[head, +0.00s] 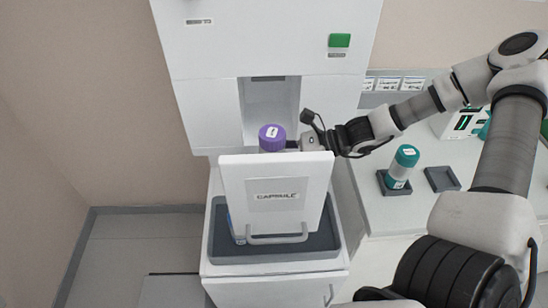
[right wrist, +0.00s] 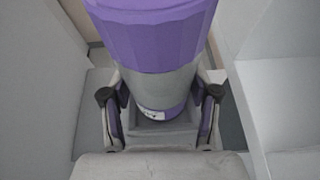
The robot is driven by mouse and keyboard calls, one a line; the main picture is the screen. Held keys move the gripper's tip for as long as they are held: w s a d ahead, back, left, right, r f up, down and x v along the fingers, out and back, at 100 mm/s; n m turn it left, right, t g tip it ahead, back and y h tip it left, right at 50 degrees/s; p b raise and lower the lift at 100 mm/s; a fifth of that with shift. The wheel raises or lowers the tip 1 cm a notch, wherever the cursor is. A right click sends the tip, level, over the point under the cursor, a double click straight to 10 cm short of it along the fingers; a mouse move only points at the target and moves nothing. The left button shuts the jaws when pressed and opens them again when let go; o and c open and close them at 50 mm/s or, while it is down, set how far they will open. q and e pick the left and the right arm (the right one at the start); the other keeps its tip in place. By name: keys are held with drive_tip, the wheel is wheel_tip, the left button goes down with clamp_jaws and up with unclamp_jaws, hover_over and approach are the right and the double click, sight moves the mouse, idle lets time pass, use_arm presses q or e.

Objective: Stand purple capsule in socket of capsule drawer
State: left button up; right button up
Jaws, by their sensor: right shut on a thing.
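The purple capsule (head: 272,133) stands about upright behind the white front of the capsule drawer (head: 321,190), its purple cap showing above the front's top edge. In the right wrist view the capsule (right wrist: 155,84) has a grey middle and a purple lower end. My right gripper (head: 292,144) comes in from the right and is shut on it, with a finger on each side in the wrist view (right wrist: 160,108). A grey squarish part (right wrist: 150,133), possibly the socket, surrounds the capsule's lower end; I cannot tell whether the capsule is seated. My left gripper is not in view.
The white machine (head: 205,90) with a recess rises behind the drawer. A dark tray (head: 290,256) lies under the drawer front. On the right counter, a teal capsule (head: 402,165) stands in a dark holder, beside an empty holder (head: 442,179).

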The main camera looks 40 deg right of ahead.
drive_tip(key=shift+f+b, duration=0.35)
drive_tip(key=shift+f, duration=0.15)
drive_tip(key=o, duration=1.4)
drive_tip(key=shift+c, duration=0.2)
